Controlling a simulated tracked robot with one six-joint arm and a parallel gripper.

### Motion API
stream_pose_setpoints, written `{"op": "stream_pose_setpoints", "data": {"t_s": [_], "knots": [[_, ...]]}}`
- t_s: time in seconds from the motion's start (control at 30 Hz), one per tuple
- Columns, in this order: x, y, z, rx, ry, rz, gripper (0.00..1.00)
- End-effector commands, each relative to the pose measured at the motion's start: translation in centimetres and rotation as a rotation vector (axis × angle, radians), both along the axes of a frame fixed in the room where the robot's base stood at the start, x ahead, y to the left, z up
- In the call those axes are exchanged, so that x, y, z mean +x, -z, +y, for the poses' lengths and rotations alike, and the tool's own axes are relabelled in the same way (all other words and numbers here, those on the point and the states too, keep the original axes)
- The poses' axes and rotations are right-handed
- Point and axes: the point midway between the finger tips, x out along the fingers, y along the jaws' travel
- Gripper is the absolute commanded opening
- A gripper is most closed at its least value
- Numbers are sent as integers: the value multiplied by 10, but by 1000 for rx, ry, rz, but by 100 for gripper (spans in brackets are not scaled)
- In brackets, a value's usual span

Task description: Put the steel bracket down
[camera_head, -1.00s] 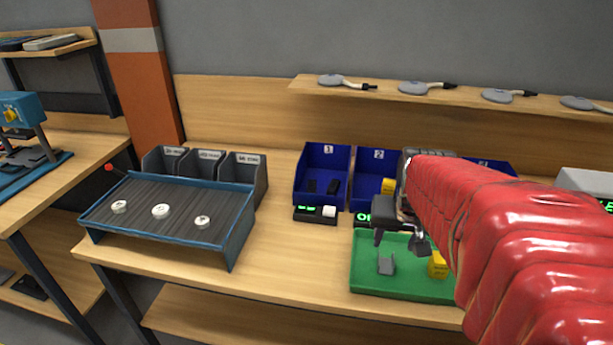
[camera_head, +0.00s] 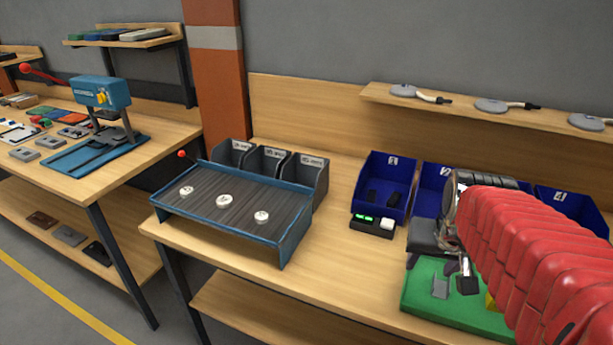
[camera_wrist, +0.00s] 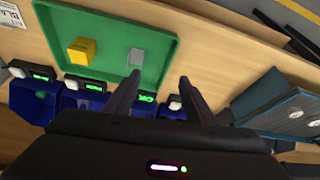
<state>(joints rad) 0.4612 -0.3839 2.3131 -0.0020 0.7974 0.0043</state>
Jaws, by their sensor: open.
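The grey steel bracket (camera_head: 440,286) lies in the green tray (camera_head: 420,292) on the bench. It also shows in the wrist view (camera_wrist: 136,57), on the green tray floor near one wall. My gripper (camera_head: 457,274) is above the tray, close to the bracket in the head view. In the wrist view its two fingers (camera_wrist: 159,80) are apart with nothing between them, and the bracket lies beyond the fingertips. My red-sleeved arm hides the right part of the tray in the head view.
A yellow block (camera_wrist: 82,52) shares the tray. Blue bins (camera_head: 383,183) stand behind it, with a small display box (camera_head: 372,224) in front. The slat conveyor (camera_head: 235,205) carries several white round pieces. Bare bench lies between conveyor and tray.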

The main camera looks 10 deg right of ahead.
Motion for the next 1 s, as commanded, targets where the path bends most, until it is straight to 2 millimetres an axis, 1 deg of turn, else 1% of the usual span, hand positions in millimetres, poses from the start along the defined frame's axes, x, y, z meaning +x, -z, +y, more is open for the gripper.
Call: {"op": "stream_pose_setpoints", "data": {"t_s": [0.03, 0.2, 0.4, 0.5, 0.6, 0.7, 1.0], "knots": [[-1, -4, 19, -5, -45, -10, 49], [-13, -11, 73, -12, -177, -30, 49], [-35, -15, 128, -17, -331, -55, 49], [-47, -16, 150, -18, -398, -66, 49], [-56, -15, 163, -18, -442, -72, 49], [-61, -14, 169, -18, -463, -76, 49], [-61, -14, 169, -17, -465, -75, 49]]}}
